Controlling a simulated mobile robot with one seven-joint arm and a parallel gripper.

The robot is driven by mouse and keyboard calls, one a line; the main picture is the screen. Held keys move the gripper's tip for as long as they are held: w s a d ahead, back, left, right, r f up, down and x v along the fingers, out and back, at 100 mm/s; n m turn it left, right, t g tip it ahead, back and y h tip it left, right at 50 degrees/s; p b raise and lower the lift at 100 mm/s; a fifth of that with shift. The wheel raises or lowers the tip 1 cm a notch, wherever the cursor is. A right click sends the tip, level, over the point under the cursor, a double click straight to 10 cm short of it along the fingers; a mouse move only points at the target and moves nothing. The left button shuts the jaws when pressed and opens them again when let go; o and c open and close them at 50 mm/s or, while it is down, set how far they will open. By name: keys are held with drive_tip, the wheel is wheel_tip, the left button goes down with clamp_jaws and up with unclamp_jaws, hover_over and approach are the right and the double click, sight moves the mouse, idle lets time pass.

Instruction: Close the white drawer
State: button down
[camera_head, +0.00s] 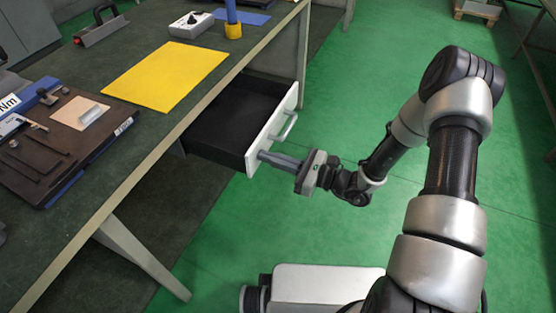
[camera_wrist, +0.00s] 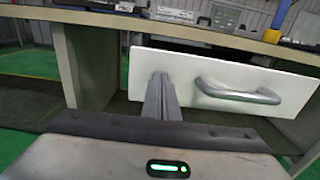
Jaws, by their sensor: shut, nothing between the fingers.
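The white drawer (camera_head: 275,128) sticks out from under the workbench, with its dark, empty-looking inside showing in the head view. Its white front also shows in the wrist view (camera_wrist: 215,68), with a grey bar handle (camera_wrist: 238,93) on it. My gripper (camera_head: 261,155) is shut and empty. Its fingertips are at the near end of the drawer front, to the left of the handle in the wrist view (camera_wrist: 160,77). They look to touch the front or to be very close to it; I cannot tell which.
The workbench (camera_head: 140,190) runs above the drawer, with a slanted leg (camera_head: 145,258) at its near side. On top lie a yellow sheet (camera_head: 165,75), a dark tool tray (camera_head: 60,150) and a white device (camera_head: 191,25). Green floor (camera_head: 345,100) is open in front of the drawer.

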drive_tip(key=b+x, duration=0.1)
drive_tip(key=x, duration=1.9)
drive_tip(key=shift+a+f, duration=0.15)
drive_tip(key=shift+a, duration=0.05)
drive_tip(key=shift+w+a, duration=0.1)
drive_tip(key=shift+a, duration=0.1)
drive_tip(key=shift+a+r, duration=0.15)
drive_tip(key=shift+r, duration=0.05)
